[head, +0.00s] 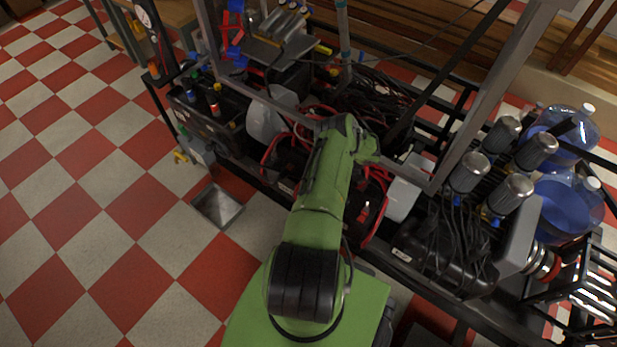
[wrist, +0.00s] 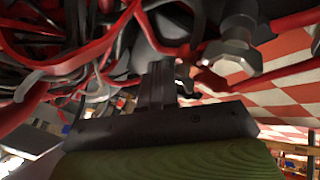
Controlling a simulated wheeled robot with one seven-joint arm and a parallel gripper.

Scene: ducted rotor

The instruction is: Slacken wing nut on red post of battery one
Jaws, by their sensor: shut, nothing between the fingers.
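My gripper (wrist: 161,72) shows in the wrist view with its dark fingers together and nothing between them. Just right of the fingertips is a grey metal post with a hex-shaped part (wrist: 234,55), apart from the fingers. A small dark piece with a reddish-brown part (wrist: 207,79) sits between the two; I cannot tell if it is the wing nut. In the head view, dark batteries with red cables (head: 368,208) sit low in the rack, beside and partly behind my green arm. My gripper is hidden there. I cannot tell which battery is battery one.
Red cables (wrist: 75,62) and black leads crowd the left of the wrist view. A white jug (head: 266,124) and grey cylinders (head: 468,172) stand in the rack. A metal tray (head: 217,206) lies on the otherwise open checkered floor.

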